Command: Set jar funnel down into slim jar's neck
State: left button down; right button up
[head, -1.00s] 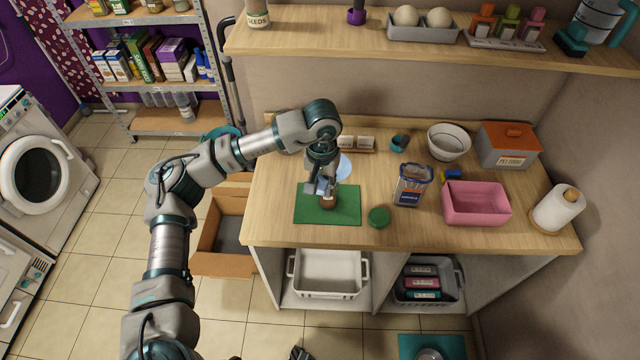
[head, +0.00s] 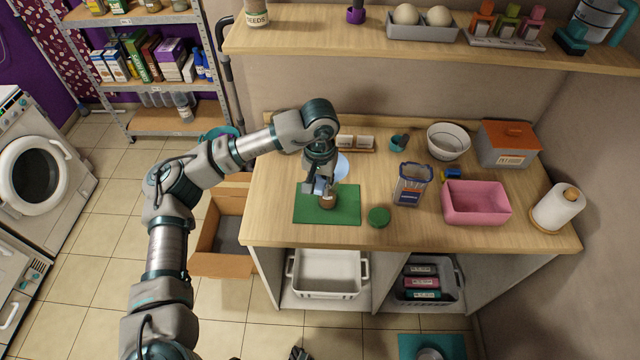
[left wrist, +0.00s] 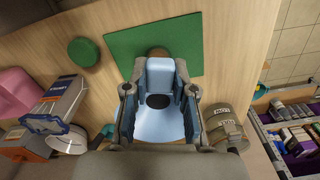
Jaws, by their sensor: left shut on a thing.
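My left gripper (head: 320,187) is shut on the light blue jar funnel (left wrist: 160,125), gripping its block-like tab. The funnel's dark round opening shows in the left wrist view. In the head view, part of the pale blue funnel (head: 343,166) shows behind the gripper. A small brown jar (head: 328,203), seemingly the slim jar, stands on the green mat (head: 305,212) just below and in front of the fingers. Its brown edge also shows in the left wrist view (left wrist: 157,52), mostly hidden by the funnel tab. I cannot tell whether funnel and jar touch.
A green round lid (head: 379,216) lies right of the mat. A clear, blue-rimmed container (head: 412,186), a pink bin (head: 476,208) and a white bowl (head: 448,141) stand further right. Small labelled containers (head: 358,142) stand behind. A shelf (head: 400,48) overhangs the back.

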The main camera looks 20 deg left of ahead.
pick_arm(q)
jog(key=shift+f+b, duration=1.05)
jog(key=shift+f, duration=0.45)
jog(key=c, duration=0.9)
grip_release()
jog(key=shift+o, duration=0.2)
jog(key=shift+r, duration=0.1)
notch_tip(320, 180, up, 12)
jog(key=shift+f, duration=0.1)
